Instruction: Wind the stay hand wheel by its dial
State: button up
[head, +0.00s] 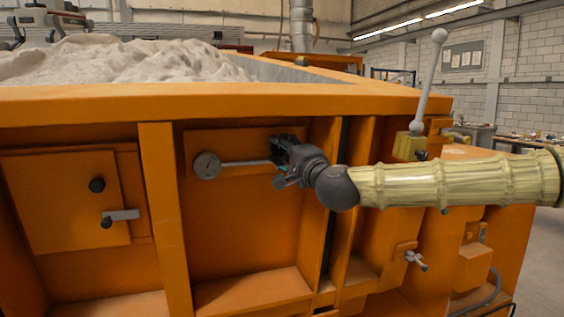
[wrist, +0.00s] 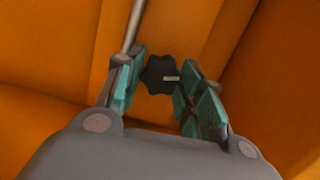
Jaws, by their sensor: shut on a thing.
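The stay hand wheel (wrist: 159,75) is a small black lobed knob with a pale mark on its face. In the wrist view it sits between the teal pads of my gripper. The gripper (head: 279,152) is shut on it, with a pad on either side. In the head view my gripper hides the wheel. A round grey dial (head: 207,165) is on the orange plate to the left of the gripper. A grey rod (head: 245,163) runs from the dial to the gripper. The dial's reading is too small to make out.
The orange sandbed (head: 250,101) holds pale sand (head: 130,60). Upright ribs flank the recess. At left is a door (head: 60,215) with a black knob and latch. At right are a ball-topped lever (head: 427,85), a small T-handle (head: 416,260) and an orange box (head: 472,268).

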jog(key=shift+m+b, duration=0.35)
jog(key=shift+m, duration=0.05)
jog(key=o, duration=1)
jog(key=shift+d, duration=0.1)
jog(key=shift+r+p, duration=0.15)
jog(key=shift+p, duration=0.3)
